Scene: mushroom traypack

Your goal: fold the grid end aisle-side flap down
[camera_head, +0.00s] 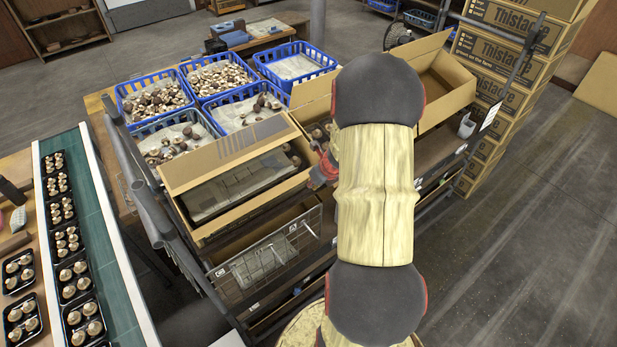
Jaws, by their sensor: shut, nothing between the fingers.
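An open cardboard carton (188,213) stands on the rack left of my arm, above a wire grid basket (268,262). Inside lie grey paper-like sheets and a few mushrooms at the right end. My gripper (320,178) is mostly hidden behind my arm, near the carton's right end. It is shut and empty; contact with a flap cannot be seen.
Another open carton (447,80) stands behind my arm at the right. Blue crates (158,92) of mushrooms stand behind the carton. Stacked boxes (490,70) rise at the back right. A green conveyor (100,220) runs at left. The floor at right is clear.

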